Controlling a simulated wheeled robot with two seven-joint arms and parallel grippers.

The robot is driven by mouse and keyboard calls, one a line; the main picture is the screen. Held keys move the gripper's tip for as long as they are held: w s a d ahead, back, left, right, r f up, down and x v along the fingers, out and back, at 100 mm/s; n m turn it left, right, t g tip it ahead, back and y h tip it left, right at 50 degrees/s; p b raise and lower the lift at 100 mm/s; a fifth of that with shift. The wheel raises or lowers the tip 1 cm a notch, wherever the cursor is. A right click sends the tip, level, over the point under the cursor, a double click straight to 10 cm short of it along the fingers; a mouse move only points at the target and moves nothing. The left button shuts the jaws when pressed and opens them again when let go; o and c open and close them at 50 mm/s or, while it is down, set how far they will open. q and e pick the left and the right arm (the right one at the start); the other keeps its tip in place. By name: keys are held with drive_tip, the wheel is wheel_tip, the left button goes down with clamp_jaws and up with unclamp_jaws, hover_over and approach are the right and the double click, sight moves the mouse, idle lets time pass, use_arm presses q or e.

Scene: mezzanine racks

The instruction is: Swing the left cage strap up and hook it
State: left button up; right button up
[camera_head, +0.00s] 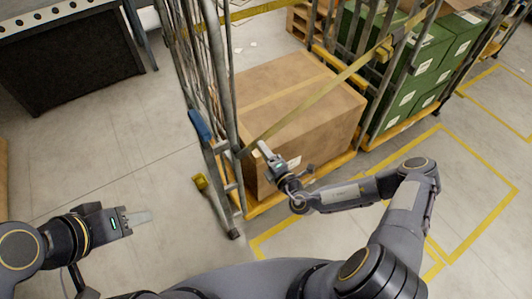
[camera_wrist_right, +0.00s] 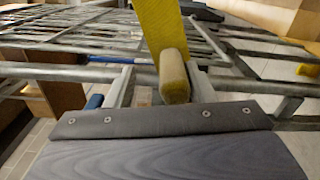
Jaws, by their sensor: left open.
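A yellow strap (camera_head: 325,92) runs diagonally across the front of the left cage, from the upper right down to the cage's left post. My right gripper (camera_head: 264,148) is beside the strap's lower left end, in front of the carton. In the right wrist view the yellow strap (camera_wrist_right: 168,28) stretches away behind a rounded tan end piece (camera_wrist_right: 174,76), which lies between the fingers of my right gripper (camera_wrist_right: 160,88). I cannot tell whether the fingers grip it. My left gripper (camera_head: 137,218) is open and empty over the floor, left of the cage.
The left cage's metal bars (camera_head: 219,85) stand left of a large carton (camera_head: 300,95). A second cage with green boxes (camera_head: 412,72) stands behind to the right. A dark bench (camera_head: 70,60) is at the upper left. The floor between bench and cage is clear.

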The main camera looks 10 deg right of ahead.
drive_tip(key=shift+a, duration=0.1)
idle(0.3)
drive_tip(key=shift+s+d+f, duration=0.15)
drive_tip(key=shift+s+d, duration=0.05)
drive_tip(key=shift+s, duration=0.3)
drive_tip(key=b+v, duration=0.1)
drive_tip(key=v, duration=0.6)
drive_tip(key=shift+b, duration=0.35)
drive_tip(key=shift+w, duration=0.15)
